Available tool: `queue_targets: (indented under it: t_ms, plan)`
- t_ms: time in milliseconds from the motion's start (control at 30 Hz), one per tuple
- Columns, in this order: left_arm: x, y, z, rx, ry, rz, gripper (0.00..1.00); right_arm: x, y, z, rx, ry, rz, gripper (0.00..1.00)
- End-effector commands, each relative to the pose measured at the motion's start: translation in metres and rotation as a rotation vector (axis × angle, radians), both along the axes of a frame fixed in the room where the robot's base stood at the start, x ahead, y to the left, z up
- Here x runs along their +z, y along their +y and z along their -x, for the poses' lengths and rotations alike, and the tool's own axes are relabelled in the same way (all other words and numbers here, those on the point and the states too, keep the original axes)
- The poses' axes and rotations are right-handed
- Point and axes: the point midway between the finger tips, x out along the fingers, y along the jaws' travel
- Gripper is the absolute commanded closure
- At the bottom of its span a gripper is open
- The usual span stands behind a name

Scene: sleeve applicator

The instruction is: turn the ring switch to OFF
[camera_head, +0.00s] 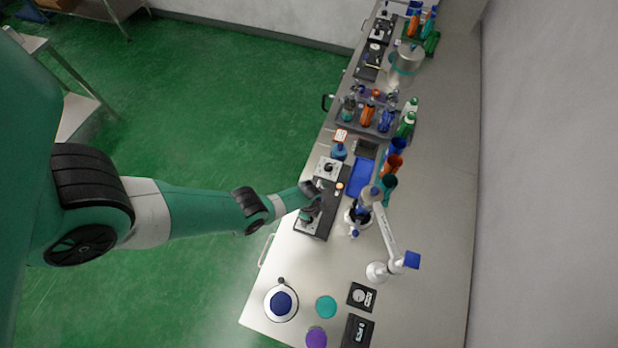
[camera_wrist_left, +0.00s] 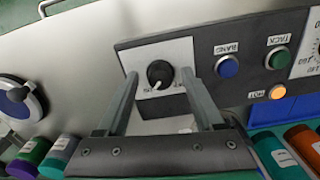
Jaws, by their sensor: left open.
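The ring switch (camera_wrist_left: 160,73) is a black round knob on a white plate at the end of a dark control panel (camera_wrist_left: 200,42). Small lettering on the plate beside the knob is too small to read surely, so its setting cannot be told. My left gripper (camera_wrist_left: 159,78) is open, with one finger on each side of the knob in the left wrist view. Whether either finger touches it is unclear. In the head view my left gripper (camera_head: 309,206) is over the near end of the panel and hides most of the switch. My right gripper is not in view.
On the panel are a blue button (camera_wrist_left: 228,66), a green button (camera_wrist_left: 278,58) and a lit orange lamp (camera_wrist_left: 278,91). A blue tray (camera_head: 361,178) and a white jointed stand (camera_head: 388,236) are to the right. A white round device (camera_head: 281,302) stands nearer.

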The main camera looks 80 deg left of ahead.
Motion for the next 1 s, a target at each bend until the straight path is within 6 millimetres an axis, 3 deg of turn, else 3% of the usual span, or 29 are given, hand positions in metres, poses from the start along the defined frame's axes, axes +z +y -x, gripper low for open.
queue_targets:
  t_ms: [233, 600, 1000]
  plan:
    - [0.0004, 0.0, 0.0, 0.0, 0.0, 0.0, 0.33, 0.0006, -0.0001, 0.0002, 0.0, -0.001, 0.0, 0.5]
    - [0.0003, -0.0001, -0.0001, 0.0, 0.0, 0.0, 0.99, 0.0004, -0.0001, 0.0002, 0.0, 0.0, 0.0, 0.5]
    - [0.0003, -0.0001, 0.0, 0.032, 0.0, 0.0, 1.0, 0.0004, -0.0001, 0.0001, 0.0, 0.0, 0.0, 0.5]
